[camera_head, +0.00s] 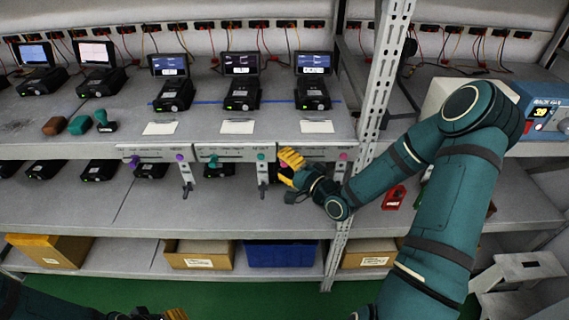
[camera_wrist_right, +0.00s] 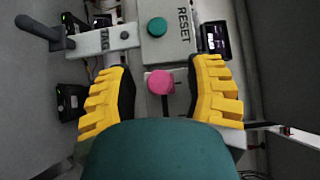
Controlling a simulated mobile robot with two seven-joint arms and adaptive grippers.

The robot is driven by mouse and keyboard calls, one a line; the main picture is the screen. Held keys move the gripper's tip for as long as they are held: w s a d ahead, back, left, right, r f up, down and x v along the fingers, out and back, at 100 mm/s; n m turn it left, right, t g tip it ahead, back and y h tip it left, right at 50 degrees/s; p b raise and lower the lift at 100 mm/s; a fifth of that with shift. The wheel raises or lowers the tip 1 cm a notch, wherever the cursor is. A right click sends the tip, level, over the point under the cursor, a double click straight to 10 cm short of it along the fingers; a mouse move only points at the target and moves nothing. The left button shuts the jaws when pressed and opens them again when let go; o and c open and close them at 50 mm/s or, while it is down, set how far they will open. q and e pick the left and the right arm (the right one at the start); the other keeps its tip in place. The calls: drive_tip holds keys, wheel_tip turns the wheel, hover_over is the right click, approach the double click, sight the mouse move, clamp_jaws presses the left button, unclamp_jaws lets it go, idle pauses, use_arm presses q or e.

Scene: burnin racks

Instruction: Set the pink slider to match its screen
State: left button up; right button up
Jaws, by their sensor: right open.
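The pink slider knob (camera_wrist_right: 160,82) shows in the right wrist view between the two yellow fingers of my right gripper (camera_wrist_right: 162,68), with a gap on each side. In the head view my right gripper (camera_head: 290,164) is at the left end of the right-hand panel (camera_head: 315,154) on the shelf edge and largely covers the slider. A pink button (camera_head: 343,156) sits at that panel's right end. The small screen (camera_head: 313,60) above this panel is lit, but its reading is too small to tell. My left gripper (camera_head: 172,315) is cut off at the bottom edge.
A teal button (camera_wrist_right: 157,27) beside RESET lettering and a grey lever (camera_wrist_right: 45,34) by a TAG plate lie close to my right gripper. A perforated post (camera_head: 388,70) stands right of the panel. White cards (camera_head: 317,127) and stamps (camera_head: 80,124) lie on the shelf.

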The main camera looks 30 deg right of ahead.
clamp_jaws()
drive_tip(key=s+d, duration=0.1)
drive_tip(key=d, duration=0.1)
drive_tip(key=s+d+p, duration=0.1)
drive_tip(key=d, duration=0.1)
drive_tip(key=s+d+p, duration=0.1)
drive_tip(key=d, duration=0.1)
drive_tip(key=shift+s, duration=0.35)
unclamp_jaws()
approach(300, 156)
drive_tip(key=v, duration=0.6)
idle(0.4)
